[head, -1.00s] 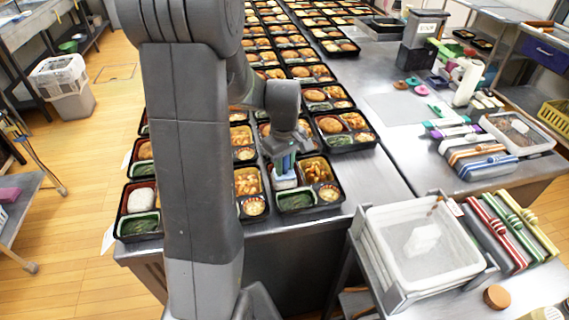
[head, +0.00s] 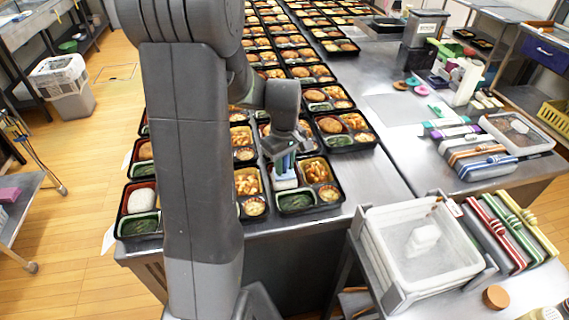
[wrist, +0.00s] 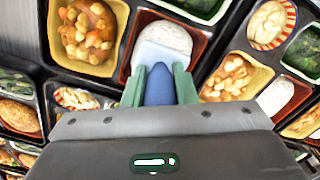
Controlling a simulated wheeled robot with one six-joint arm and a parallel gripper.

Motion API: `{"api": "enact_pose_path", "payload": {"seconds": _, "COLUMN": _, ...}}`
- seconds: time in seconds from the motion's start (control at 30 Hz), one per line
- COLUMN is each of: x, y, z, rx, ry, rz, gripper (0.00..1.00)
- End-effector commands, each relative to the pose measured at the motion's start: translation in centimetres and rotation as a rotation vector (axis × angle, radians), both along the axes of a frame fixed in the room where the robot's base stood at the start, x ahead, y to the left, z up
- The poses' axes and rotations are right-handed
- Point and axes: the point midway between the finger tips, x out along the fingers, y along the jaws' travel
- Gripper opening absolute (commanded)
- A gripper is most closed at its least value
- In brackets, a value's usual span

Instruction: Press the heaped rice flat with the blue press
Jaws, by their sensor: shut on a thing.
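My gripper (wrist: 158,86) is shut on the blue press (wrist: 158,88), with one finger on each side of its handle. It also shows in the head view (head: 284,158), above a bento tray near the table's front edge. The press's pale plate (wrist: 162,58) is over the near part of the white rice (wrist: 164,36) in the wrist view. The rice lies in a red-brown compartment (wrist: 126,63) of a black bento tray. The plate hides part of the rice, and I cannot tell whether they touch.
Filled bento trays (head: 330,203) crowd the steel table (head: 322,222) close around my gripper. Clear floor (head: 75,240) lies at the left.

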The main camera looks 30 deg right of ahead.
Motion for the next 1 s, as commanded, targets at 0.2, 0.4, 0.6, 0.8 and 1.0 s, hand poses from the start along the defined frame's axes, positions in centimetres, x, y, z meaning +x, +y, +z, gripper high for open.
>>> {"api": "enact_pose_path", "payload": {"seconds": 0.2, "x": 0.0, "y": 0.0, "z": 2.2, "rx": -0.002, "ry": -0.001, "rz": 0.000, "gripper": 0.02}}
{"api": "enact_pose_path", "payload": {"seconds": 0.4, "x": 0.0, "y": 0.0, "z": 3.8, "rx": -0.002, "ry": -0.001, "rz": 0.000, "gripper": 0.02}}
{"api": "enact_pose_path", "payload": {"seconds": 0.6, "x": 0.0, "y": 0.0, "z": 5.4, "rx": -0.001, "ry": -0.001, "rz": 0.000, "gripper": 0.02}}
{"api": "enact_pose_path", "payload": {"seconds": 0.8, "x": 0.0, "y": 0.0, "z": 7.0, "rx": -0.001, "ry": -0.001, "rz": 0.000, "gripper": 0.02}}
{"api": "enact_pose_path", "payload": {"seconds": 1.0, "x": 0.0, "y": 0.0, "z": 7.5, "rx": -0.001, "ry": -0.001, "rz": 0.000, "gripper": 0.02}}
